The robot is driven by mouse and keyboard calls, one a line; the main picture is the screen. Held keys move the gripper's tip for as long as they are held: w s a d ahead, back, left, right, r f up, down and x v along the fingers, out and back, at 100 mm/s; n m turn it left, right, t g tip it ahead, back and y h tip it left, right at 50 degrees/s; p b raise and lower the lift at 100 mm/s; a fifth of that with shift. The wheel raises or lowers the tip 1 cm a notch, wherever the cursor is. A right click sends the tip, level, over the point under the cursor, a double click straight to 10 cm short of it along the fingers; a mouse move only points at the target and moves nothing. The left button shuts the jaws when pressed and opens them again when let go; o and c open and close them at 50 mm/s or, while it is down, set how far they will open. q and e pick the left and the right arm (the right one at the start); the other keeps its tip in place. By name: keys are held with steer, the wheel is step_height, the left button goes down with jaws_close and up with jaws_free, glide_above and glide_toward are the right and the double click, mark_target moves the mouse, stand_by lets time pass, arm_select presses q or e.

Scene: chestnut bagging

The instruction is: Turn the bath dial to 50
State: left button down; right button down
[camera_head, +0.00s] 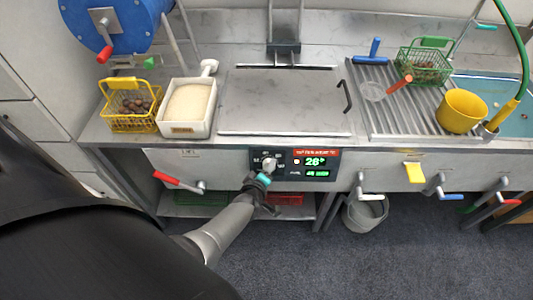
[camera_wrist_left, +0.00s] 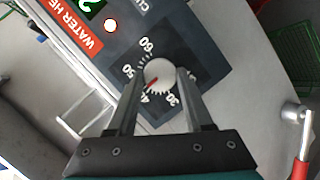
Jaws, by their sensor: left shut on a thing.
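The bath dial is a round white knob (camera_wrist_left: 160,72) with a red pointer, on a dark plate marked from 30 to 60. In the left wrist view the pointer aims at about the 40 mark. In the head view the dial (camera_head: 268,163) is on the control panel (camera_head: 294,164) at the front of the bench. The green display (camera_head: 314,162) reads about 26. My left gripper (camera_wrist_left: 159,88) is shut on the dial, with one finger on each side of it. It reaches the panel from below in the head view (camera_head: 266,174). My right gripper is not in view.
A red-handled tap (camera_head: 180,182) is left of the panel; a white-handled tap (camera_head: 368,197) and a yellow lever (camera_head: 414,172) are to its right. Above are a closed bath lid (camera_head: 284,103), a white tub (camera_head: 187,107) and a yellow basket (camera_head: 129,108) of chestnuts.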

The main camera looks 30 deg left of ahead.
arm_select(q)
steer(key=shift+w+d+r+m+g+y+p, duration=0.1)
steer(key=shift+m+g+y+p, duration=0.3)
steer(key=shift+m, duration=0.75)
steer(key=shift+w+d+f+m+g+y+p, duration=0.15)
steer(key=shift+m+g+p, duration=0.3)
steer(key=shift+m+p, duration=0.55)
steer(key=shift+s+r+m+g+y+p, duration=0.15)
steer(key=shift+m+g+y+p, duration=0.25)
steer(key=shift+m, duration=0.95)
steer(key=shift+w, duration=0.1)
steer(key=shift+c, duration=1.5)
jaws_free()
steer(key=shift+r, duration=0.15)
